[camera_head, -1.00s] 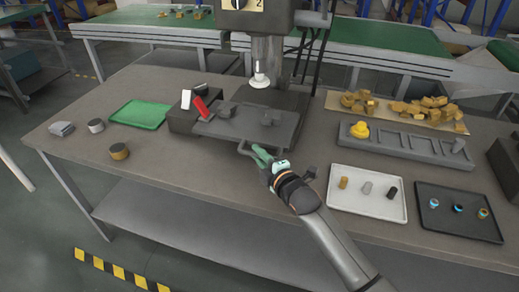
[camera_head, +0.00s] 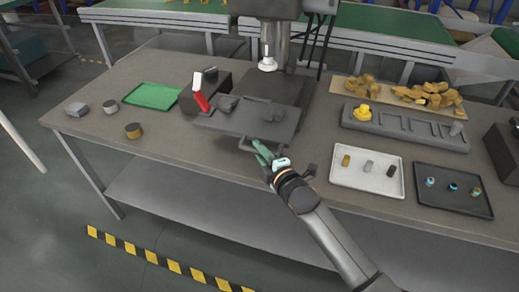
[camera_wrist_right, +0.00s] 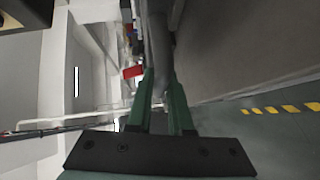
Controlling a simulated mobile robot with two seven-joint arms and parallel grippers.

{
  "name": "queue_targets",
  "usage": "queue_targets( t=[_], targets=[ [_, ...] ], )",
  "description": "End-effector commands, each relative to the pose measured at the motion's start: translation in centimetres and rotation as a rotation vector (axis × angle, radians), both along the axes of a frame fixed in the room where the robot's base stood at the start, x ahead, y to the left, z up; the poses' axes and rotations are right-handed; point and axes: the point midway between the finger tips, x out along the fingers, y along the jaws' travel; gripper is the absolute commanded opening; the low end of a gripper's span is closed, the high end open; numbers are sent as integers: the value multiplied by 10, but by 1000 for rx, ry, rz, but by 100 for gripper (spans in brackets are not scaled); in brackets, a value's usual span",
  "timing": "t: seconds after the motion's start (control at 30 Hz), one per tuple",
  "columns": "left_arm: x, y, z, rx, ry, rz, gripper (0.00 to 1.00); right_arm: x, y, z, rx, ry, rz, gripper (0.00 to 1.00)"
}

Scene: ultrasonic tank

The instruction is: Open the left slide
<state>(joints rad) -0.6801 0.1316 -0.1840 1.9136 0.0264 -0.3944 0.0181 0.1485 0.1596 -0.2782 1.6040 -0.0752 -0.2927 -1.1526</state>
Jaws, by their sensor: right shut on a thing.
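The slide is a flat dark grey plate (camera_head: 252,121) in front of the machine column, with a loop handle (camera_head: 243,143) on its near edge. Small grey blocks (camera_head: 228,103) sit on the plate. My right gripper (camera_head: 262,152) is shut on the handle. In the right wrist view the grey handle bar (camera_wrist_right: 160,45) runs between the green fingers (camera_wrist_right: 160,108). A red part (camera_head: 201,101) and a white part (camera_head: 197,82) stand beside the plate's left, by a dark block (camera_head: 212,84). My left gripper does not show.
A green tray (camera_head: 152,96) and small metal pieces (camera_head: 133,130) lie on the left. A slotted grey rack (camera_head: 405,127), a white tray (camera_head: 367,178) and a black tray (camera_head: 455,202) stand on the right. A white-tipped plunger (camera_head: 267,62) is above the machine's base.

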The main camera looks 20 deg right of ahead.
Motion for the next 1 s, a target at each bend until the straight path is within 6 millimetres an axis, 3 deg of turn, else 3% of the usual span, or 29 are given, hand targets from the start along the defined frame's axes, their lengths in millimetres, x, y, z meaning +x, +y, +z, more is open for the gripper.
queue_targets(
  t=[0.1,0.13,0.4,0.77,1.0],
  targets=[
    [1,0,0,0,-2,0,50,1,-2,0,-1,-1,-3,0],
    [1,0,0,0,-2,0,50,1,-2,0,-1,-1,-3,20],
    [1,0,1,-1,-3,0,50,1,-1,1,-1,-2,-2,48],
    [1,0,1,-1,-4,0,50,-6,-2,2,-1,-2,-1,48],
    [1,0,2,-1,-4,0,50,-42,-10,6,-2,0,-2,48]
  ],
)
